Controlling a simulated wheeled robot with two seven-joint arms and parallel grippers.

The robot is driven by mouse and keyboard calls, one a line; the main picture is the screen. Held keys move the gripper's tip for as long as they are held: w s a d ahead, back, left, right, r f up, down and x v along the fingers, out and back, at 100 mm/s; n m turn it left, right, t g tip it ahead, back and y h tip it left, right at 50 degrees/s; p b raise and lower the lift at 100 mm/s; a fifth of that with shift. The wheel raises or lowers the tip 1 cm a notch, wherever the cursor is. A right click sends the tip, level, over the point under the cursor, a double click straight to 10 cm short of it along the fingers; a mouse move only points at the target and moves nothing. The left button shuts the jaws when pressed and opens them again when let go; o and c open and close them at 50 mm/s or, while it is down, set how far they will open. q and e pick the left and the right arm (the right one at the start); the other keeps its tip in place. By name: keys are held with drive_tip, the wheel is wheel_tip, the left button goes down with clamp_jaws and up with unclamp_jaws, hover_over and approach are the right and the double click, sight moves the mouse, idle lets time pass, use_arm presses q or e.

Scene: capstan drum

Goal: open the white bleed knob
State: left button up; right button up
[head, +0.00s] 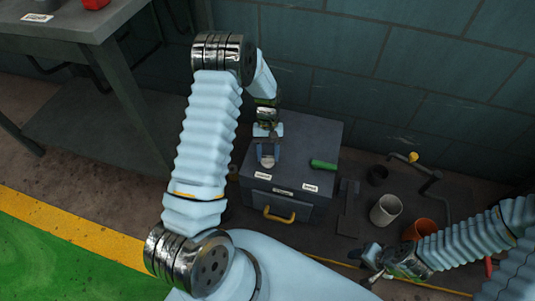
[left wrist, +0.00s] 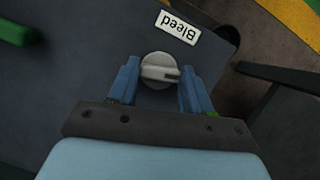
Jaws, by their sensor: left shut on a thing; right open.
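The white bleed knob (head: 267,162) is on top of the dark grey cabinet (head: 300,135), beside a white label. In the left wrist view the round knob (left wrist: 158,69) shows a raised grip bar with a dark slot toward its right side. The label above it reads "Bleed" (left wrist: 178,27), upside down. My left gripper (head: 267,155) reaches down over the knob. Its blue fingers (left wrist: 160,80) stand on either side of the knob and are shut on it. My right gripper (head: 372,263) is open and empty, low at the right, away from the cabinet.
A green handle (head: 323,165) lies right of the knob on the cabinet top. The cabinet front has a yellow pull (head: 279,215). A grey table (head: 75,25) is at upper left.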

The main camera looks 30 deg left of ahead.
use_arm(q)
drive_tip(key=shift+m+y, duration=0.6)
drive_tip(key=shift+m, duration=0.9)
drive_tip(key=o, duration=1.1)
drive_tip(key=shift+c, duration=0.2)
drive_tip(key=shift+d, duration=0.1)
drive_tip(key=v, duration=1.4)
drive_tip(key=shift+w+f, duration=0.15)
drive_tip(key=shift+w, duration=0.05)
